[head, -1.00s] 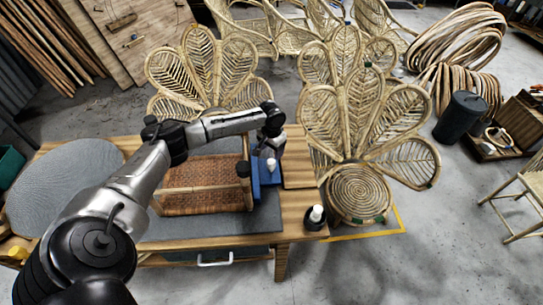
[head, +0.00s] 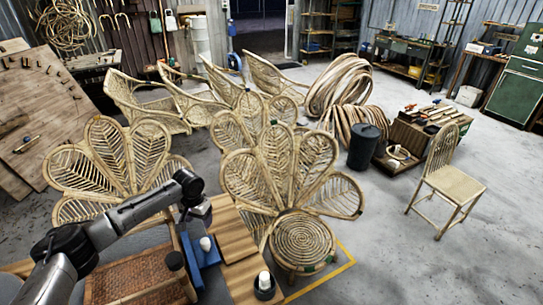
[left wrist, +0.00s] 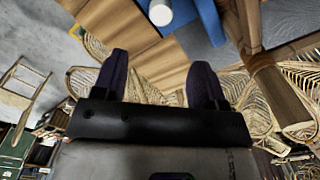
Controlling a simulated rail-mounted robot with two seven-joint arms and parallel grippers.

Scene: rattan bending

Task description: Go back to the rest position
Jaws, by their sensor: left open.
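My left arm (head: 115,225) reaches in from the lower left of the head view. My left gripper (head: 200,212) is above the workbench, near the blue block (head: 212,255) with a white-topped item (head: 205,243). In the left wrist view, its two dark fingers (left wrist: 160,82) are apart, with nothing between them. The blue block (left wrist: 212,22) and the white round top (left wrist: 160,12) show beyond the fingers there. My right gripper is not in view.
A woven rattan panel (head: 130,280) lies on the bench beside a wooden board (head: 236,250). A white bottle in a black cup (head: 264,289) stands at the bench's right edge. Rattan chairs (head: 280,175) stand behind. Open grey floor (head: 420,265) lies to the right.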

